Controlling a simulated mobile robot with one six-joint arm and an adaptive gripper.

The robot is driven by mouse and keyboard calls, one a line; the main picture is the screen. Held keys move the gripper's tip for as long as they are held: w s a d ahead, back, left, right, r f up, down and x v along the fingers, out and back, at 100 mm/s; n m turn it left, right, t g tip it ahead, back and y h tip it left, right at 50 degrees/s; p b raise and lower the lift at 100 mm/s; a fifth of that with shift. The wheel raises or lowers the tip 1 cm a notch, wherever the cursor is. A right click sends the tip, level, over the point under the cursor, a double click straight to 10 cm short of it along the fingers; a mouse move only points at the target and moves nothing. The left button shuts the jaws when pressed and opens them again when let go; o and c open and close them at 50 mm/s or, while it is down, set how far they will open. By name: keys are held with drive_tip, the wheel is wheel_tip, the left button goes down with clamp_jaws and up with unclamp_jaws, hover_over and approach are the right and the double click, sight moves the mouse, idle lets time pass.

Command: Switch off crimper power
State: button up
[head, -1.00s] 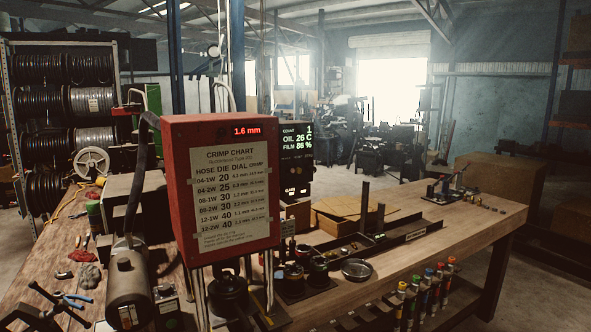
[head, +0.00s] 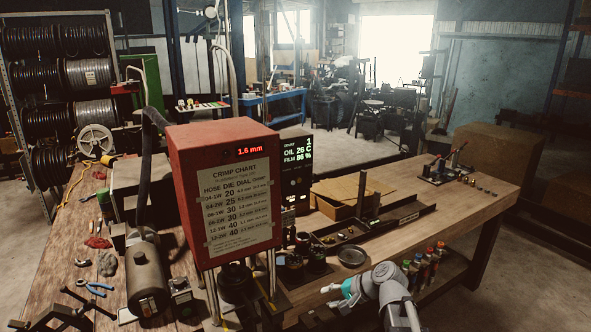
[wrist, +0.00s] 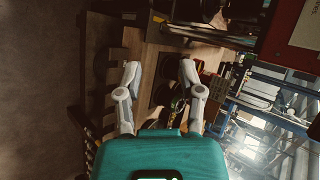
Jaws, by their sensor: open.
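The crimper (head: 222,150) is a red cabinet with a crimp chart on its front and a lit red 1.6 mm display (head: 249,151). Its dark crimp head (head: 237,283) stands below, between metal posts. A small labelled box (head: 182,297) sits between the crimp head and a grey motor cylinder (head: 146,278). I cannot make out which part is the power switch. My gripper (head: 328,289) is right of the crimper, over the bench's front edge, apart from it. In the wrist view my gripper (wrist: 160,72) is open, with nothing between its fingers. Part of the red cabinet shows upper right there.
A lit black monitor (head: 296,170) stands behind the crimper. Dark cups, a round dish (head: 352,256) and a long tray (head: 385,228) lie on the wooden bench (head: 455,200). Coloured bottles (head: 428,262) hang at the front edge. Pliers (head: 95,287) lie at left.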

drive_tip(key=w+a+r+m+t+y+p, duration=0.15)
drive_tip(key=r+p, duration=0.25)
drive_tip(key=r, duration=0.4)
drive_tip(key=w+r+m+t+y+p, duration=0.1)
drive_tip(key=w+r+m+y+p, duration=0.2)
drive_tip(key=r, duration=0.4)
drive_tip(key=m+t+y+p, duration=0.2)
drive_tip(key=m+t+p, duration=0.1)
drive_tip(key=p, duration=0.4)
approach(292, 183)
drive_tip(key=d, duration=0.3)
drive_tip(key=shift+s+d, duration=0.1)
drive_tip(key=shift+s, duration=0.3)
drive_tip(key=shift+f, duration=0.1)
drive_tip(key=shift+x, duration=6.9)
drive_tip(key=shift+f, duration=0.2)
